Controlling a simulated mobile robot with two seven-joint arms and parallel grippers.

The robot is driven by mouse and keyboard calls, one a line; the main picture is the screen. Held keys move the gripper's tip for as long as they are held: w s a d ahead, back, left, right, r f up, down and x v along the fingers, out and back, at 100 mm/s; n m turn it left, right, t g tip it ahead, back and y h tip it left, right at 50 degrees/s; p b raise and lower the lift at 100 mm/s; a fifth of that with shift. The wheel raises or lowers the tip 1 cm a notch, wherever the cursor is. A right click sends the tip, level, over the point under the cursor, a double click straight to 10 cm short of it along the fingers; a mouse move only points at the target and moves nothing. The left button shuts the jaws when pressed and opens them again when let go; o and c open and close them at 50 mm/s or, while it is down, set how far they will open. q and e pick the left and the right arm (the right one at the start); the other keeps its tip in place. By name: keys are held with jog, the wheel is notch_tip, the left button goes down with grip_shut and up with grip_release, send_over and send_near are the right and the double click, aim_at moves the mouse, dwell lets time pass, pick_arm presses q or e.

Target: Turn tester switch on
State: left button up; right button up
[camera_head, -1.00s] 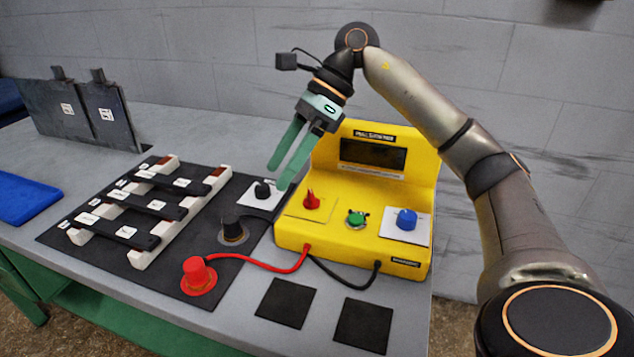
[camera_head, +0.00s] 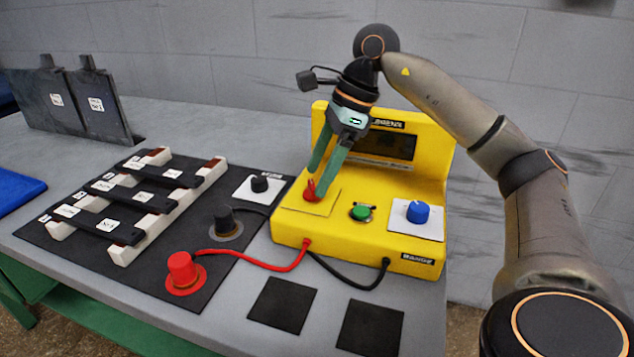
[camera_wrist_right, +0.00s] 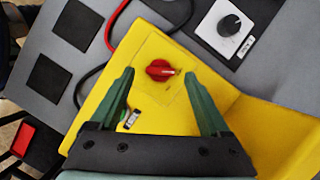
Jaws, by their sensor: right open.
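The yellow tester (camera_head: 345,240) stands on the table with a dark display. Its red rotary switch (camera_head: 310,191) sits at the left of the front panel, beside a green button (camera_head: 361,212) and a blue knob (camera_head: 418,212). My right gripper (camera_head: 316,183) is open, pointing down at the red switch, which its fingers partly cover in the head view. In the right wrist view the red switch (camera_wrist_right: 160,70) shows between the open fingertips, with a light mark at one end. I cannot tell whether the fingers touch it. My left gripper is not in view.
A red plug (camera_head: 183,268) and a black plug (camera_head: 224,220) stand on a black mat left of the tester; red and black cables run from the tester's front. A small black knob (camera_head: 260,183) is nearby. Two black squares (camera_head: 282,305) lie in front.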

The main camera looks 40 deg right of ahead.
jog(key=shift+x, duration=0.75)
jog(key=shift+c, duration=0.3)
grip_shut()
